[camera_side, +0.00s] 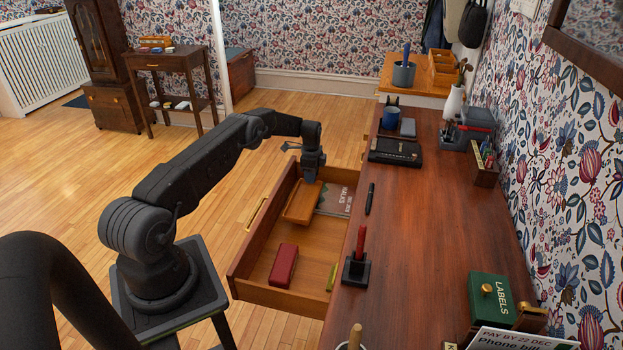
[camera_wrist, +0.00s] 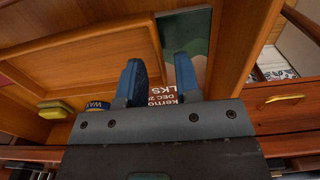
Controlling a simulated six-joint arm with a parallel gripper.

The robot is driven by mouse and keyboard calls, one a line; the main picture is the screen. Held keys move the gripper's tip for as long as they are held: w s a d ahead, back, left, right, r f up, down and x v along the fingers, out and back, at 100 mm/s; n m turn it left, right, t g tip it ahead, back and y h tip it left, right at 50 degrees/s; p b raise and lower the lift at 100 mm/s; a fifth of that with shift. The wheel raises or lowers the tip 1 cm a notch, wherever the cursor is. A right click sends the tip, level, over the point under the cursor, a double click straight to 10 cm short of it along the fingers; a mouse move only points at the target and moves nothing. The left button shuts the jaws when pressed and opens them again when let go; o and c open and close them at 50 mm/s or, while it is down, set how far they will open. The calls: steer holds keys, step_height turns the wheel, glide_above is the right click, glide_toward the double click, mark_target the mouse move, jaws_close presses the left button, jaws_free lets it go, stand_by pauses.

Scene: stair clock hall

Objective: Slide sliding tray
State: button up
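The sliding tray (camera_side: 300,204) is a shallow orange-brown wooden tray inside the pulled-out drawer, towards its far end. In the wrist view the tray (camera_wrist: 85,55) fills the upper left, with its raised rim running up to the fingers. My gripper (camera_side: 311,178) points down at the tray's far end. In the wrist view the blue fingers of my gripper (camera_wrist: 160,82) are apart, one on each side of the tray's right rim. I cannot tell whether either finger touches it.
The drawer (camera_side: 262,292) also holds a red box (camera_side: 284,265), a yellow-green item (camera_side: 333,277) and a printed booklet (camera_side: 334,199) beside the tray. The desk top (camera_side: 420,240) to the right carries a pen (camera_side: 370,198), a black stand (camera_side: 356,270) and other items. The drawer's near middle is clear.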

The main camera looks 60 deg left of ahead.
step_height(320, 180, up, 12)
stand_by(0.4)
steer(key=shift+r, duration=0.1)
